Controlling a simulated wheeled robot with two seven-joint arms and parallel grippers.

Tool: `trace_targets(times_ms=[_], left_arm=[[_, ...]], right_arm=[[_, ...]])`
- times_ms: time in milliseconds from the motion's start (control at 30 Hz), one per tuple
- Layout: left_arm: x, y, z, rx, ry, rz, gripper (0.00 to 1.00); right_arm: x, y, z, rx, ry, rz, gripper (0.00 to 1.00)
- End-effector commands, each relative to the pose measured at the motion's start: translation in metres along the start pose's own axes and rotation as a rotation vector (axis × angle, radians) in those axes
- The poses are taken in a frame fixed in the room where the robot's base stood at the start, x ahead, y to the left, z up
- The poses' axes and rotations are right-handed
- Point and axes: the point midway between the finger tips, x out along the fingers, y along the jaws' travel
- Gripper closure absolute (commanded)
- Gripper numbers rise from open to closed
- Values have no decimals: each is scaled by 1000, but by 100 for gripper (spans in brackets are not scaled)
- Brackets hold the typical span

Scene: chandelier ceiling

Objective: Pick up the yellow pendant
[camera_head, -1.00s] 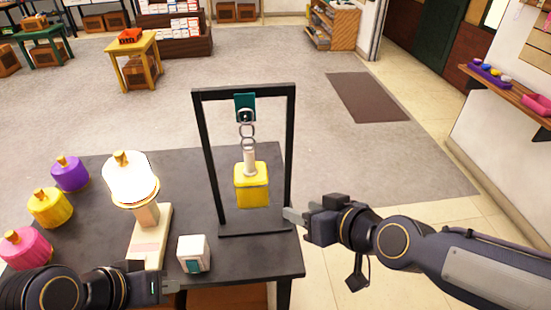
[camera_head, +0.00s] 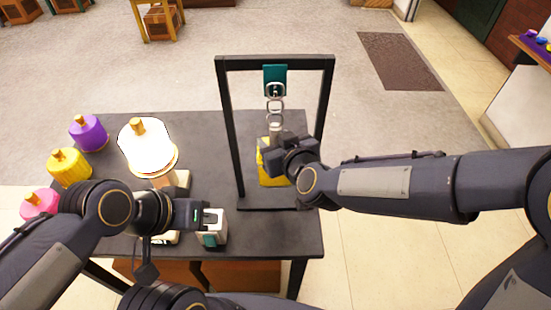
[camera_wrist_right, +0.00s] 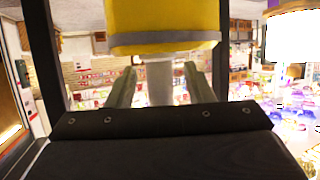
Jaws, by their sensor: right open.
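The yellow pendant (camera_head: 272,180) hangs by its pale stem from chain links under a teal clip (camera_head: 275,78) on the black frame (camera_head: 229,130). My right gripper (camera_head: 270,152) is at the pendant's upper part and hides some of it. In the right wrist view, the yellow body (camera_wrist_right: 162,18) is at the top, and the open fingers (camera_wrist_right: 157,85) stand on either side of the pale stem with gaps. My left gripper (camera_head: 206,215) is at the white and teal cube (camera_head: 212,235); whether it grips it is unclear.
A bright white lamp with a gold top (camera_head: 146,142) stands on the dark table (camera_head: 200,126), left of the frame. Purple (camera_head: 88,133), yellow (camera_head: 69,167) and pink (camera_head: 40,203) pendants stand at the table's left. Open floor lies behind the table.

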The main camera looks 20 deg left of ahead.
Motion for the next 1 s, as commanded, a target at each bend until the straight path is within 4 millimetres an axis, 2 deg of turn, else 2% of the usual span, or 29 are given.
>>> trace_targets(times_ms=[267,367,633,1000], left_arm=[[0,0,0,0,0,0,100],[0,0,0,0,0,0,100],[0,0,0,0,0,0,100],[0,0,0,0,0,0,100]], right_arm=[[6,0,0,1,0,0,53],[6,0,0,1,0,0,63],[5,0,0,1,0,0,99],[5,0,-2,1,4,1,100]])
